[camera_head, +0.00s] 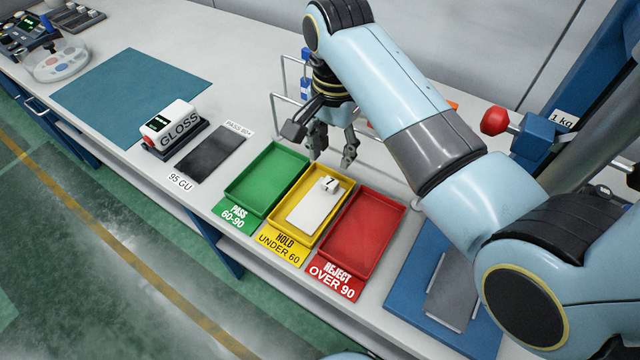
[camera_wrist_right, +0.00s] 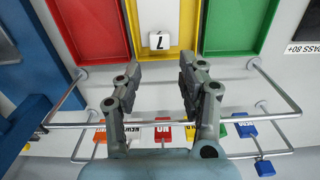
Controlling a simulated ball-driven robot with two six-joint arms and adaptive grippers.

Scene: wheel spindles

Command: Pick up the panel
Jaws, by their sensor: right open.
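A white panel (camera_head: 312,212) lies in the yellow HOLD tray (camera_head: 268,226), with a small white block (camera_head: 328,184) marked 7 at its far end. The panel (camera_wrist_right: 172,14) and the block (camera_wrist_right: 162,40) also show at the top of the wrist view. My right gripper (camera_head: 332,157) is open and empty, above the back of the yellow tray. In the wrist view its fingertips (camera_wrist_right: 158,72) are spread, with the block beyond the gap between them. My left gripper is not in view.
A green PASS tray (camera_head: 264,180) and a red REJECT tray (camera_head: 361,235) flank the yellow one. A metal rail (camera_wrist_right: 265,111) with hanging coloured tags stands behind the trays. The gloss meter (camera_head: 170,122) and a dark plate (camera_head: 211,152) are to the left.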

